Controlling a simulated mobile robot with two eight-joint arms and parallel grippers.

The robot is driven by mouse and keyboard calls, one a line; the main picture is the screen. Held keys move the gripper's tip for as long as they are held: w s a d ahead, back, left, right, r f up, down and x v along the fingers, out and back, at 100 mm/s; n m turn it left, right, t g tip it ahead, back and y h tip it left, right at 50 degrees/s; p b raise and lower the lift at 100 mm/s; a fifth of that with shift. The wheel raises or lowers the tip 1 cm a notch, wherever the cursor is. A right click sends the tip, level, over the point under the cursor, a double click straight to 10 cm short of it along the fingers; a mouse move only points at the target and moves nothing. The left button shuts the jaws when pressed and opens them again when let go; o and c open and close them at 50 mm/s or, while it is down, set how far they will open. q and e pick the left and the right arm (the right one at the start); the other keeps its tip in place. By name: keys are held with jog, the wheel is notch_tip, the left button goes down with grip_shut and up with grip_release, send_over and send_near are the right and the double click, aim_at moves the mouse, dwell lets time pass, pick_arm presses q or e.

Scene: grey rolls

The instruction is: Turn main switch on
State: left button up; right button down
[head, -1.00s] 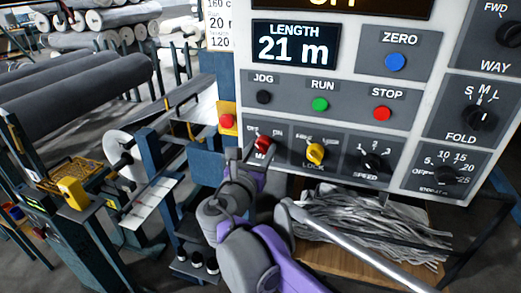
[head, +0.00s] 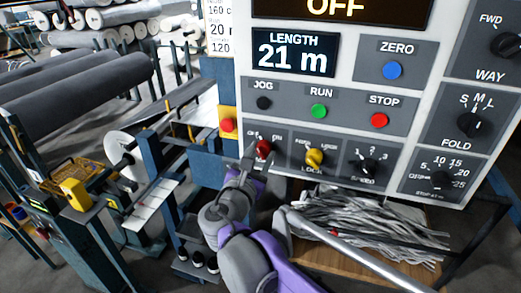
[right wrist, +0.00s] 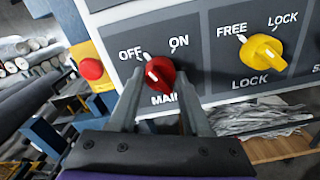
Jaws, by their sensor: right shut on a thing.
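The main switch is a red knob (head: 263,148) at the lower left of the grey control panel (head: 348,95). In the right wrist view the red knob (right wrist: 160,73) sits between OFF and ON, above the partly covered word MAIN. Its white mark leans up and left, to the OFF side. My right gripper (right wrist: 160,100) is shut on the knob, one finger on each side. In the head view my right gripper (head: 260,160) reaches the knob from below. The display (head: 335,8) at the top reads OFF. My left gripper is not in view.
A yellow LOCK knob (head: 314,158) is close to the right of the switch. A red button on a yellow plate (head: 228,125) is close to its left. Green RUN (head: 318,111) and red STOP (head: 379,120) buttons are above. Grey strips (head: 365,220) lie below the panel.

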jog(key=m+p, duration=0.2)
jog(key=m, duration=0.1)
jog(key=shift+r+m, duration=0.15)
jog(key=shift+m, duration=0.25)
jog(key=m+p, duration=0.1)
jog(key=m, duration=0.2)
jog(key=shift+m+p, duration=0.3)
jog(key=shift+p, duration=0.1)
jog(key=m+p, duration=0.1)
jog(key=m, duration=0.2)
jog(key=shift+r+m+p, duration=0.1)
jog(key=shift+m+p, duration=0.2)
jog(key=shift+p, duration=0.1)
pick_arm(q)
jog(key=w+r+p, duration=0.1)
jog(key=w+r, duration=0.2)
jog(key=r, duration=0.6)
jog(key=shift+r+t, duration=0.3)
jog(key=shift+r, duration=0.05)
pick_arm(e)
jog(key=shift+m, duration=1.6)
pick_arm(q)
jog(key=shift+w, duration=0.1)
pick_arm(e)
jog(key=shift+c, duration=1.8)
grip_release()
jog(key=shift+a, duration=0.1)
